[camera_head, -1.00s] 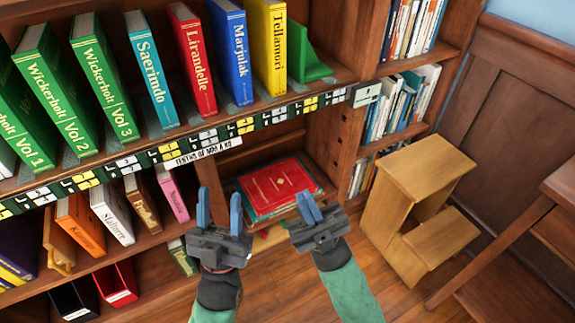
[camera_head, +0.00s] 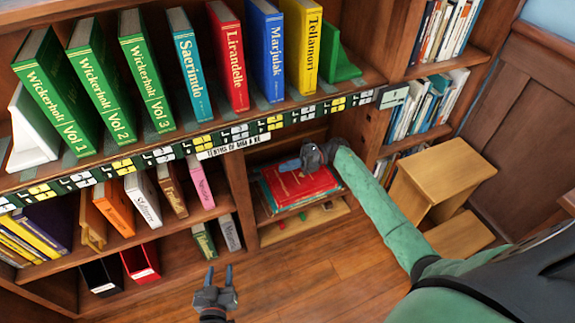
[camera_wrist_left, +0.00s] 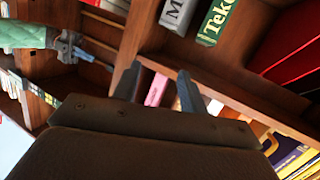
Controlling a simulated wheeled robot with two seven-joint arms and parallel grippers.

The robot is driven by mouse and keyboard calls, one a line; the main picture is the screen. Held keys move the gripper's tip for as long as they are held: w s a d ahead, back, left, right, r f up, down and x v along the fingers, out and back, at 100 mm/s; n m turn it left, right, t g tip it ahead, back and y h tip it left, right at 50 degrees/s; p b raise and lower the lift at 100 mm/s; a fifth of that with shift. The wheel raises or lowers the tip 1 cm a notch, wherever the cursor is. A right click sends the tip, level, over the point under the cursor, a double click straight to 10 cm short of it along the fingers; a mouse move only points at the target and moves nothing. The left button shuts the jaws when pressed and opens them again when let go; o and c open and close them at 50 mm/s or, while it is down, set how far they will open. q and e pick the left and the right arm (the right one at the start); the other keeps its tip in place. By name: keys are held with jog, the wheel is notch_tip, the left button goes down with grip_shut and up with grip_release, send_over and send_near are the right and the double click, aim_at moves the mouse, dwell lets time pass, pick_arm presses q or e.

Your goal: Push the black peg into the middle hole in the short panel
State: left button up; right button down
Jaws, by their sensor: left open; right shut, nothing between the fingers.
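I cannot make out the black peg or the middle hole in any view. A short upright wood panel (camera_head: 241,195) stands at the left side of the low compartment under the label strip; whether it is the task's panel I cannot tell. My right gripper (camera_head: 284,166) is shut and empty, in front of the low compartment, over the red book, its fingers pointing left. My left gripper (camera_head: 219,271) is open and empty, low in front of the bookcase. Its parted fingers (camera_wrist_left: 157,88) show in the left wrist view, with my right gripper (camera_wrist_left: 72,45) at upper left.
A red book (camera_head: 305,184) lies on a stack in the low compartment. Upright books, such as the yellow one (camera_head: 300,45), fill the shelf above. A wooden step stool (camera_head: 455,170) stands at the right. The floor (camera_head: 320,270) in front is clear.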

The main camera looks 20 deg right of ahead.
aim_at(261, 175)
jog(key=a+p, duration=0.1)
jog(key=a, duration=0.3)
jog(key=shift+a, duration=0.8)
pick_arm(q)
jog(key=s+f+g+y, duration=0.1)
jog(key=s+f+g, duration=0.4)
jog(key=f, duration=0.9)
jog(key=s+a, duration=0.1)
jog(key=s, duration=0.2)
jog(key=shift+s, duration=0.15)
pick_arm(e)
jog(key=shift+a, duration=0.55)
